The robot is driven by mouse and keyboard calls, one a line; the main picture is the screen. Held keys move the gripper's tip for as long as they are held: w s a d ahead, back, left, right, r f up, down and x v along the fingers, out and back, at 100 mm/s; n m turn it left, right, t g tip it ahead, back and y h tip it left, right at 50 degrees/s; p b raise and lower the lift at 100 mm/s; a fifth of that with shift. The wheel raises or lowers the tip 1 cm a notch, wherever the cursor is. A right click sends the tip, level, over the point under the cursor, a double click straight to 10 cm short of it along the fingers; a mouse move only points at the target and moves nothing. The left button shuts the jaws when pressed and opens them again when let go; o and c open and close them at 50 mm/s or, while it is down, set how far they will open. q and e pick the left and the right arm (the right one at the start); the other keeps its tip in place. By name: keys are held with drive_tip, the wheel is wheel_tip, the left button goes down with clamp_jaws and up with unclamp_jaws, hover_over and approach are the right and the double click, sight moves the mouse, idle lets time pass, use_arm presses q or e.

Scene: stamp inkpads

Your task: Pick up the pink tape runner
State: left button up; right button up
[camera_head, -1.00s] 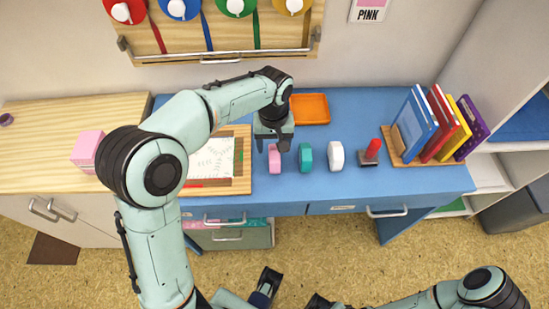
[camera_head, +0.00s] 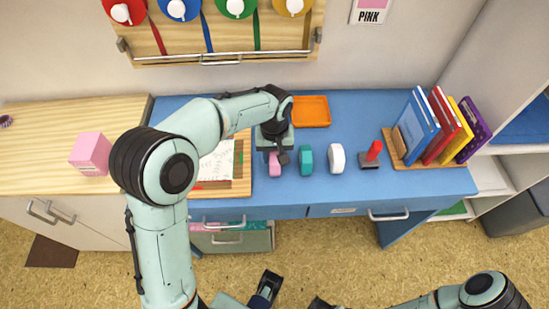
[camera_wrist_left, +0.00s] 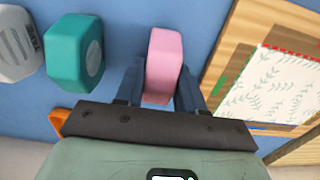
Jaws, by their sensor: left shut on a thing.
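The pink tape runner (camera_head: 275,168) stands on the blue desk at the left end of a row. My left gripper (camera_head: 274,157) is above it, with its fingers down around its sides. In the left wrist view the pink tape runner (camera_wrist_left: 162,60) is between the two fingers, and my left gripper (camera_wrist_left: 160,88) is shut on it. The gripper hides part of the runner in the head view. I cannot tell any gap between the runner and the desk.
A teal tape runner (camera_head: 306,160) stands close to the right, then a white one (camera_head: 337,158) and a red-handled stamp (camera_head: 371,156). An orange tray (camera_head: 311,111) lies behind. A wooden board with paper (camera_head: 217,160) is at the left. Books (camera_head: 436,125) stand far right.

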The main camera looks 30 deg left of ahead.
sight(274, 153)
use_arm(q)
wheel_tip(274, 153, up, 20)
drive_tip(key=p, duration=0.4)
drive_tip(key=o, duration=0.3)
drive_tip(key=shift+c, duration=0.8)
